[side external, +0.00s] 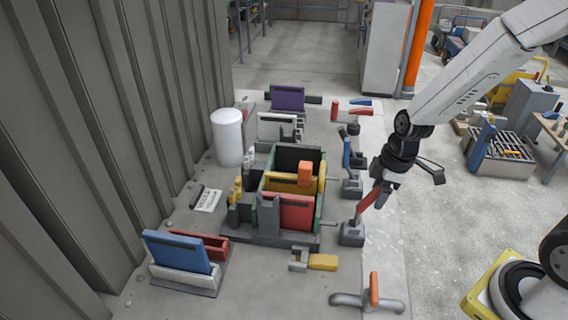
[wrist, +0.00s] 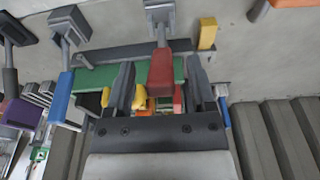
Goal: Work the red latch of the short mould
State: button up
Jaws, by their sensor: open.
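The red latch (side external: 367,201) is a red lever handle leaning up from a grey base (side external: 351,234) at the right side of the mould. In the wrist view the red handle (wrist: 162,73) lies between my two fingers, with space on both sides. My gripper (side external: 382,196) is open and at the upper part of the handle; its fingers (wrist: 161,85) also show in the wrist view. Contact cannot be told in the side view. The mould has green walls (side external: 321,205) and holds a red panel (side external: 288,212) and a yellow panel (side external: 283,183).
A blue lever (side external: 347,153) stands behind the red one and also shows in the wrist view (wrist: 62,95). A yellow-handled clamp (side external: 322,262) and an orange-handled tool (side external: 374,290) lie in front. A white cylinder (side external: 227,137) stands by the ribbed wall.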

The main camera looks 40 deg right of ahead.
jog(key=shift+s+d+r, duration=0.1)
jog(key=shift+r, duration=0.95)
jog(key=shift+s+d+r, duration=0.15)
jog(key=shift+r, duration=0.85)
jog(key=shift+s+d+r, duration=0.1)
jog(key=shift+r, duration=0.95)
jog(key=c, duration=0.6)
jog(key=shift+w+a+r, duration=0.1)
jog(key=shift+w+a, duration=0.1)
jog(key=shift+w, duration=0.05)
grip_shut()
jog(key=w+a+r+g+h, duration=0.3)
jog(key=w+a+r, duration=0.2)
jog(key=w+a, duration=0.2)
jog(key=shift+w+a+r+g+h, duration=0.2)
jog(key=shift+a+r+g+h, duration=0.15)
jog(key=shift+a+g+h, duration=0.05)
